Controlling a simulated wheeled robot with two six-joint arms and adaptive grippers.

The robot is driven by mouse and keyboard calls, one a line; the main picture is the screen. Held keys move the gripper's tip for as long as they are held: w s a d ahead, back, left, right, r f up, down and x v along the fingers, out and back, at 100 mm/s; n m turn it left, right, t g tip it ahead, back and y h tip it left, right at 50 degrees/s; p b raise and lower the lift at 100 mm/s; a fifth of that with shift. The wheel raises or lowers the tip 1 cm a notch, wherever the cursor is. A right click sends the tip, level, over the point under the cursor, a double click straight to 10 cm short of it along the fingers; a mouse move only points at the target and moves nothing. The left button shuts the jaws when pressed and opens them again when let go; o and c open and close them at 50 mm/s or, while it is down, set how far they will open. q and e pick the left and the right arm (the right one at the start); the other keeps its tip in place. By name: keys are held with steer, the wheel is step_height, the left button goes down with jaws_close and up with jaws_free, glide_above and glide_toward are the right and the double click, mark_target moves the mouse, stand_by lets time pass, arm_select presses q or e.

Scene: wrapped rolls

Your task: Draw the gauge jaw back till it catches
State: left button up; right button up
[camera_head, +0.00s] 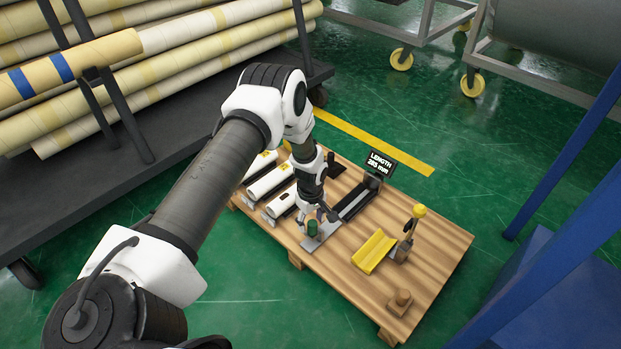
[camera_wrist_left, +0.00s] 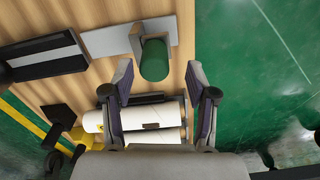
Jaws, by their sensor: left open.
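The gauge's display (camera_head: 379,163) reads LENGTH with a small mm figure and stands at the far end of a black rail (camera_head: 356,201). At the near end, a grey metal plate (camera_head: 330,229) carries a green handle (camera_head: 312,229), taken as the gauge jaw. In the left wrist view, the green handle (camera_wrist_left: 154,60) stands on the grey plate (camera_wrist_left: 108,40), ahead of the gap between my fingertips. My left gripper (camera_head: 318,218) is open and points down close to the handle; it also shows in the left wrist view (camera_wrist_left: 160,75). Contact cannot be told. My right gripper is not in view.
White wrapped rolls (camera_head: 272,181) lie left of the gauge on the wooden table (camera_head: 440,245). Right of it are a yellow trough (camera_head: 375,252), a yellow-knobbed lever (camera_head: 418,211) and a wooden block (camera_head: 399,302). A blue post (camera_head: 570,150) rises at the right.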

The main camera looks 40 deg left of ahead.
arm_select(q)
step_height(320, 180, up, 9)
steer(key=shift+s+f, duration=0.1)
steer(key=shift+f, duration=0.05)
stand_by(0.4)
